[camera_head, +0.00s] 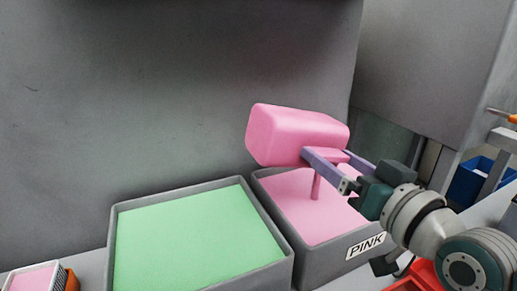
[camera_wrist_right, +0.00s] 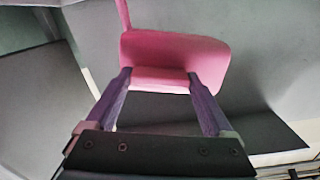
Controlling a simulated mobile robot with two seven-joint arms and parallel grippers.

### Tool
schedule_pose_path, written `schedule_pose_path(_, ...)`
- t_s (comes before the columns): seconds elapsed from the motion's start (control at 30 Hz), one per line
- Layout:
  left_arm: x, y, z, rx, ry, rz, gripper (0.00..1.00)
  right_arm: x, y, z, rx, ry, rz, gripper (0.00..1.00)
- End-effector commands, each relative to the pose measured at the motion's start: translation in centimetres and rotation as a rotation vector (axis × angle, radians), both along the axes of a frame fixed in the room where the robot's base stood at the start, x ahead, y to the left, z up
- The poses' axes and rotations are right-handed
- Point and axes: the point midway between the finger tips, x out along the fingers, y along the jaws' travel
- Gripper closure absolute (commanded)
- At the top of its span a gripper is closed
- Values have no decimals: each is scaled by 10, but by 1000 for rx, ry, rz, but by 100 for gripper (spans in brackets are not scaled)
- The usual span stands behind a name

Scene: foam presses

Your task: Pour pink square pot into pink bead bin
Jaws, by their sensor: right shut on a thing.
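The pink square pot (camera_head: 292,133) is held up over the pink bead bin (camera_head: 312,256), tipped on its side; it also shows in the right wrist view (camera_wrist_right: 180,50). My right gripper (camera_head: 326,154) is shut on the pot, its two purple fingers at either side of a pink grip part (camera_wrist_right: 160,80). A thin pink column (camera_head: 316,187) runs from under the pot down to the pink fill in the bin; it looks like falling beads. The bin is grey with a PINK label. The pot's mouth is hidden. My left gripper is not in view.
A grey bin of green fill (camera_head: 195,242) stands directly left of the pink bin. A small container with pink contents (camera_head: 35,279) is at the lower left. A blue bin (camera_head: 468,181) is at the right and a red tray (camera_head: 420,275) at the lower right. A grey wall rises behind.

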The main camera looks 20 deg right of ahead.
Motion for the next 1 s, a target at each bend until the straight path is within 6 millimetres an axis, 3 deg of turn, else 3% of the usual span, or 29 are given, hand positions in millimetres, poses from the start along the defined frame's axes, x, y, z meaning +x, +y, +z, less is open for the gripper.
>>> schedule_pose_path(0.3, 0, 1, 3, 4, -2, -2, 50, 1, -9, 7, 157, 4, 0, 76)
schedule_pose_path(1.0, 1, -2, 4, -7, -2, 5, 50, 1, -9, 8, 171, 6, 0, 76)
